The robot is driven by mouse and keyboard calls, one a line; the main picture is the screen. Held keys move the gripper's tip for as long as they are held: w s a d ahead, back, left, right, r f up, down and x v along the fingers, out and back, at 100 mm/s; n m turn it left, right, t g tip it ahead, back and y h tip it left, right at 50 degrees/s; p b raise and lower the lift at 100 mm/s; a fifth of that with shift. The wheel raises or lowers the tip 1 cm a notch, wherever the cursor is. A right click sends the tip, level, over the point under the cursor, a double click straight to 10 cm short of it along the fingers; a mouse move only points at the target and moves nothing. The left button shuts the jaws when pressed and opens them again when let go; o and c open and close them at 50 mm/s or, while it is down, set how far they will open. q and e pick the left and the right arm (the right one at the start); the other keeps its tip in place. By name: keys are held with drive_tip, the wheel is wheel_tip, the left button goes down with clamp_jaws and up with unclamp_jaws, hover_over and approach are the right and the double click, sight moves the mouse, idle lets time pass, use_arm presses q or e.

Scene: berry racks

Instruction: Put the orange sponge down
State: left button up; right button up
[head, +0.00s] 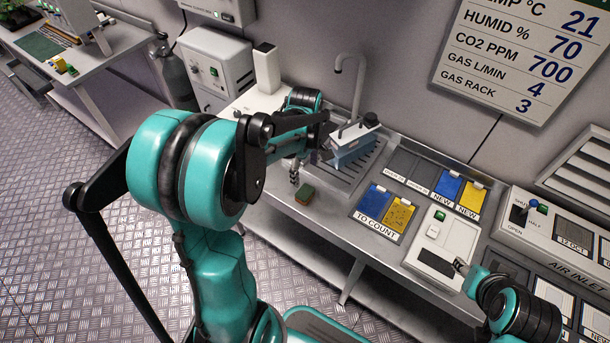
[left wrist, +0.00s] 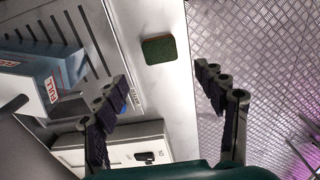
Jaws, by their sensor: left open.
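The sponge (head: 304,194) lies on the front edge of the steel counter, its green face up and an orange-brown side showing. In the left wrist view the sponge (left wrist: 159,49) lies flat beyond the fingertips, between their lines. My left gripper (head: 309,168) is open above the counter near the sink, just behind and above the sponge. Its two fingers (left wrist: 160,78) are spread wide with nothing between them, apart from the sponge. My right gripper (head: 461,267) is small and partly hidden at the lower right, near a white device; its jaws are unclear.
A blue-and-white container (head: 352,152) stands by the drain grille next to my left gripper; it also shows in the left wrist view (left wrist: 38,80). The TO COUNT tray (head: 377,228) holds blue and yellow cards. A white device (head: 434,238) stands further right.

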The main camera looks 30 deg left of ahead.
use_arm(q)
drive_tip(key=s+d+r+m+t, duration=0.7)
drive_tip(key=s+d+r+m, duration=0.2)
drive_tip(key=m, duration=0.8)
drive_tip(key=shift+s+d, duration=0.8)
drive_tip(key=shift+s, duration=0.2)
drive_tip(key=shift+r, duration=0.1)
